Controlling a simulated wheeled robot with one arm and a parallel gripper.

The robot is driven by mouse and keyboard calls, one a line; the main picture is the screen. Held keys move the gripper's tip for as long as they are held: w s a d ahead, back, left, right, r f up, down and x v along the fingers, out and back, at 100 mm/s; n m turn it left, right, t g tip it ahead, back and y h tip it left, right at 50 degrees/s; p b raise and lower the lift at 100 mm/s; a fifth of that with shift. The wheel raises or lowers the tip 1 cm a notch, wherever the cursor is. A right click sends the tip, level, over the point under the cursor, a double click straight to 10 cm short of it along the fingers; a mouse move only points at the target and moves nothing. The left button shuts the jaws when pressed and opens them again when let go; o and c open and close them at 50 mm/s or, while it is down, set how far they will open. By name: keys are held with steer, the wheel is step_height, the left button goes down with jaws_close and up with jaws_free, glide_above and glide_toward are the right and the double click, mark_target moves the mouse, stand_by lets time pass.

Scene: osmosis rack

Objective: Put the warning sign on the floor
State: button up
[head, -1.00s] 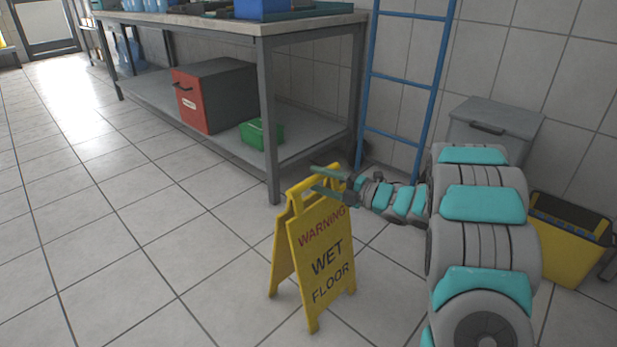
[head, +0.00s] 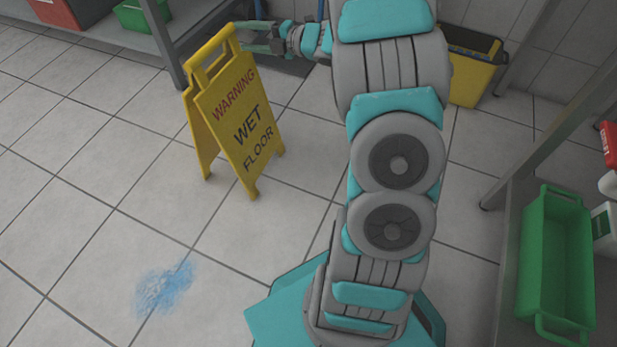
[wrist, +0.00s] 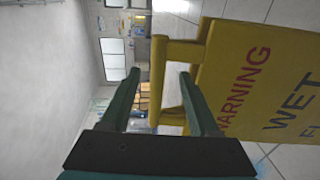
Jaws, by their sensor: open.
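The yellow warning sign (head: 238,125) stands upright on the tiled floor with its two panels spread, its "WARNING WET FLOOR" face towards me. It fills the right of the wrist view (wrist: 265,80), turned sideways and cut off by the edge. My gripper (head: 244,37) is open at the sign's top handle, reaching in from the right. In the wrist view, my two green fingers (wrist: 162,88) lie on either side of the handle bar, with gaps visible. I cannot tell whether either finger touches it.
A blue wet patch (head: 165,287) lies on the floor in front of the sign. A workbench leg (head: 165,45) stands close behind it. A yellow bucket (head: 474,78) is at the wall. A green crate (head: 530,270) sits on a right-hand shelf. Floor at left is clear.

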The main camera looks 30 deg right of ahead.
steer(key=s+d+r+m+h, duration=0.1)
steer(key=d+r+m+h, duration=0.4)
steer(key=d+m+h, duration=0.55)
steer(key=s+m+g+h, duration=0.3)
steer(key=s+m+h, duration=0.15)
steer(key=s, duration=0.25)
steer(key=s+a+f+m+g+y, duration=0.1)
steer(key=s+a+f+m+g, duration=0.1)
steer(key=s+a, duration=0.5)
steer(key=s+a+f+m+g+y, duration=0.2)
steer(key=s+a+m+g, duration=0.3)
steer(key=s, duration=1.4)
steer(key=s+a+f+m+g+y, duration=0.2)
steer(key=s+a, duration=0.6)
steer(key=s, duration=0.6)
steer(key=m+g, duration=0.1)
steer(key=g, duration=0.1)
steer(key=shift+a+f+g, duration=0.3)
steer(key=shift+f+g, duration=0.05)
steer(key=shift+g, duration=0.05)
steer(key=shift+c, duration=0.4)
